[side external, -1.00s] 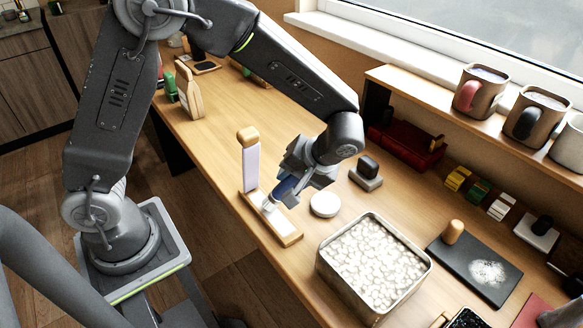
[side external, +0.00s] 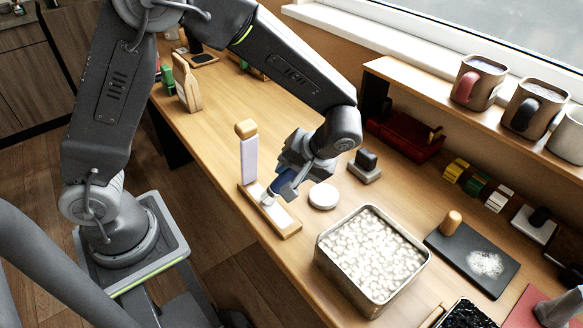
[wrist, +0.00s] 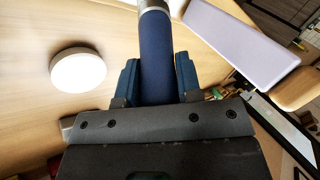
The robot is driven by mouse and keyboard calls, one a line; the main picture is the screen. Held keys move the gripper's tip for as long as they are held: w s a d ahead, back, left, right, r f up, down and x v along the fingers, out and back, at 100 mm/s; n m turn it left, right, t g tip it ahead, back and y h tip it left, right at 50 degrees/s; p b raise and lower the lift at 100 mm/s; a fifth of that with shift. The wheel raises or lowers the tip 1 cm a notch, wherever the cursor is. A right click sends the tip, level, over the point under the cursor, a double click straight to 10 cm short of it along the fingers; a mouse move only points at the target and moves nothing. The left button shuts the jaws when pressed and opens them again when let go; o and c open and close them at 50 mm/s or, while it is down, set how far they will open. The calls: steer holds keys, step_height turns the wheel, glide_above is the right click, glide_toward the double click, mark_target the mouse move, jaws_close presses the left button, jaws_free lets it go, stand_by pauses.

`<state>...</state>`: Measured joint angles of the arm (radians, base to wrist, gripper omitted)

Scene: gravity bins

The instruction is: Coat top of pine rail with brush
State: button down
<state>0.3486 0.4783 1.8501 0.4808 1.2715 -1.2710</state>
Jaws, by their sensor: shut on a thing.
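The pine rail (side external: 286,226) lies along the table's front edge, with a pale strip on its top. An upright lavender-white piece with a wooden top (side external: 249,155) stands at its far end and also shows in the wrist view (wrist: 240,42). My gripper (side external: 292,178) is shut on the blue handle of the brush (side external: 281,184), which tilts down toward the rail's top. Its pale tip is at or just above the rail; I cannot tell if they touch. In the wrist view the blue handle (wrist: 156,60) sits between my fingers, and the bristles are out of frame.
A white round disc (side external: 323,196) lies just right of the brush. A metal tin of pale pieces (side external: 417,287) stands nearer the camera. A grey block with a dark knob (side external: 366,165) stands behind. The table's far left part is mostly clear.

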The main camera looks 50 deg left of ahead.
steer(key=shift+f, duration=0.15)
steer(key=shift+a, duration=0.15)
steer(key=shift+a, duration=0.6)
steer(key=shift+d, duration=0.15)
steer(key=shift+d, duration=1.4)
steer(key=shift+a, duration=1.55)
